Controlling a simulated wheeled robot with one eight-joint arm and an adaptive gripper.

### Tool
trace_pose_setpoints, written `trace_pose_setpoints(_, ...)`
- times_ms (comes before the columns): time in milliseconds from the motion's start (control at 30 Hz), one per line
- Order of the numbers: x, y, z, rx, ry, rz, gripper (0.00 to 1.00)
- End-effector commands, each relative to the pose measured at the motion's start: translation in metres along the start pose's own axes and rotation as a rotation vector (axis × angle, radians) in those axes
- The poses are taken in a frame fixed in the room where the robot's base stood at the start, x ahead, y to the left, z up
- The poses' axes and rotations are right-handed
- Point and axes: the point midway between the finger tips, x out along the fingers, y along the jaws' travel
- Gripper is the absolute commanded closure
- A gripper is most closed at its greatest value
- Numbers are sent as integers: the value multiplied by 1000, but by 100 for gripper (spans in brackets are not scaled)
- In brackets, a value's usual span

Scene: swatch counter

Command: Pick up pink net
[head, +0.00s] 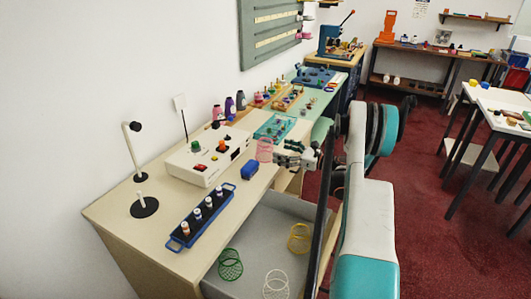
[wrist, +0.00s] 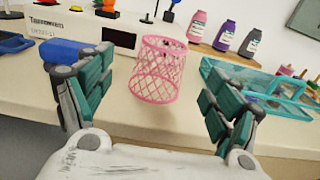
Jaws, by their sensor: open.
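The pink net (head: 264,150) is a small mesh cup at the edge of the beige counter (head: 150,238). In the wrist view the pink net (wrist: 158,70) stands upright, a little tilted in the picture, between and beyond my fingers. My gripper (wrist: 160,105) is open, with one finger on either side of the net's line and nothing held. In the head view my gripper (head: 283,154) is just right of the net. The wrist view shows a gap between the fingers and the net.
A blue object (head: 250,169) lies close to the net, behind my left finger in the wrist view. A white control box (head: 208,158) and a teal tray (head: 273,127) stand nearby. An open drawer below holds green (head: 230,264), white (head: 276,284) and yellow (head: 299,238) nets.

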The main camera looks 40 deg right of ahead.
Motion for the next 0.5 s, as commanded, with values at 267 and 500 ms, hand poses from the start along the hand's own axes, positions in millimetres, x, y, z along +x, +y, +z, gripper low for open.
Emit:
trace_pose_setpoints(267,31,0,0,1,-1,-1,17)
trace_pose_setpoints(500,49,-2,-2,1,-1,2,17)
